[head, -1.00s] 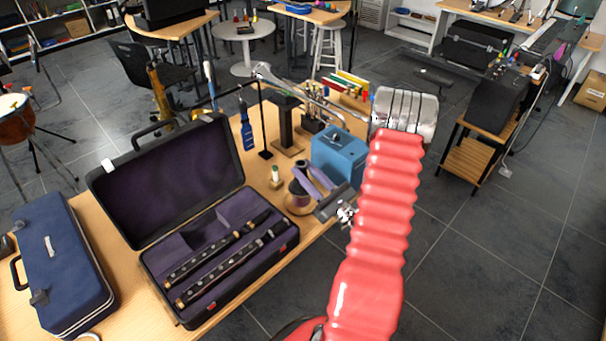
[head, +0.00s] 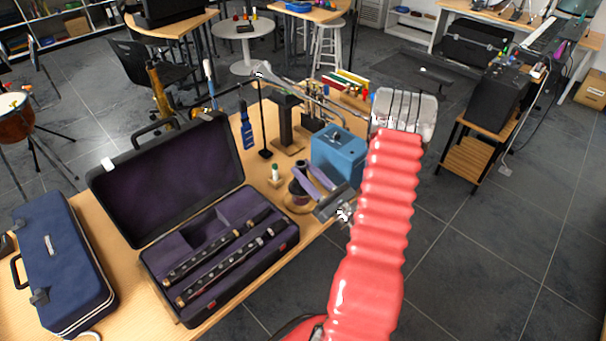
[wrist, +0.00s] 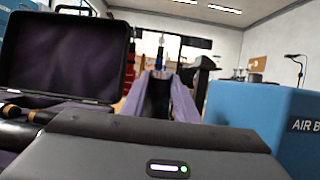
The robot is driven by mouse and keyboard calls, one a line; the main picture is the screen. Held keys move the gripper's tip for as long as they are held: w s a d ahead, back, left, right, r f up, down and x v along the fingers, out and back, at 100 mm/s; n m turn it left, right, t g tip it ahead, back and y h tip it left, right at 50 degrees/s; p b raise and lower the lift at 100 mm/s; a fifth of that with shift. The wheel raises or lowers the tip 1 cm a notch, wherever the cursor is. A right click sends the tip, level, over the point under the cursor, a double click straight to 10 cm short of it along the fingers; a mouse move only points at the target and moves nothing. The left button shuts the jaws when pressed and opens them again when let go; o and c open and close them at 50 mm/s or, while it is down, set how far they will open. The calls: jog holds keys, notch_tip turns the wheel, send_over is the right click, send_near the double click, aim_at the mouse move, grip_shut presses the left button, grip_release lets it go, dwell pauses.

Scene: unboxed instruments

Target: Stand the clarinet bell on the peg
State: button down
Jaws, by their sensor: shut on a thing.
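My gripper (head: 309,178), with purple fingers, is low over the table's right edge, beside the blue box. It is shut on the dark clarinet bell (head: 297,192), which shows only in part behind the fingers. The bell is directly over a round wooden base (head: 299,208). The peg itself is hidden, so I cannot tell whether the bell is around it or touching the base. In the wrist view the fingers (wrist: 163,97) point away from me, with a dark shape between them that I cannot make out clearly.
An open black case (head: 215,235) with clarinet joints lies to the left. A blue box (head: 338,157) stands close behind and right of my gripper.

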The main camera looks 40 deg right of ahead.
jog(key=shift+f, duration=2.55)
dwell(3.0)
jog(key=c, duration=1.3)
grip_release()
jog(key=shift+c, duration=0.2)
jog(key=shift+s, duration=0.15)
jog(key=shift+v, duration=2.9)
